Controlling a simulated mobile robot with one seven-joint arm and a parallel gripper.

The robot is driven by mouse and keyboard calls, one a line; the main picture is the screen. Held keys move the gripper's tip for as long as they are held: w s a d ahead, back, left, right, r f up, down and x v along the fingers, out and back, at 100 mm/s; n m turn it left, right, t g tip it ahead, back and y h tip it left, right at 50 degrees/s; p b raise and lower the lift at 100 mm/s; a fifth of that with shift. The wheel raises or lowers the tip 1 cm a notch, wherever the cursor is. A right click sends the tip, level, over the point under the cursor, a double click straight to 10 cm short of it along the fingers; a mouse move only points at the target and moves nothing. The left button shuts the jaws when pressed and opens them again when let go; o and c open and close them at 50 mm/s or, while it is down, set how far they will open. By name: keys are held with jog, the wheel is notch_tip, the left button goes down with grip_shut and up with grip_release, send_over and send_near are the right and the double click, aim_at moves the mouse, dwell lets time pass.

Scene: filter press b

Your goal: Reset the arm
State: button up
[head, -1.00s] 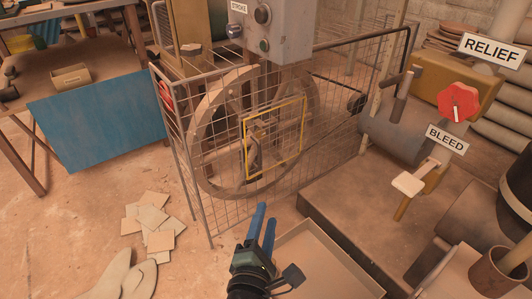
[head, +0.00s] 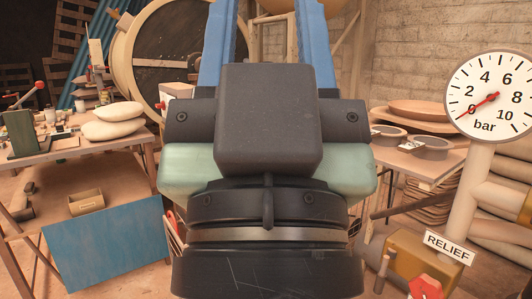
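My gripper (head: 268,35) fills the middle of the head view, raised close to the camera and seen from its back. Its two blue fingers point up and stand apart with a clear gap, so it is open. The fingertips run past the top edge. I see nothing held in the visible part of the gap. My dark wrist hides much of the middle of the scene.
A pressure gauge (head: 492,95) with its needle near 0 stands at the right. The RELIEF sign (head: 449,248) and a red knob (head: 425,288) are below it. A blue panel (head: 107,249) leans at the left table, which bears pale sacks (head: 112,121). Pans (head: 428,146) lie on the right table.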

notch_tip(320, 180, up, 34)
jog(key=p, duration=3.1)
jog(key=shift+p, duration=0.4)
jog(key=shift+w, duration=0.1)
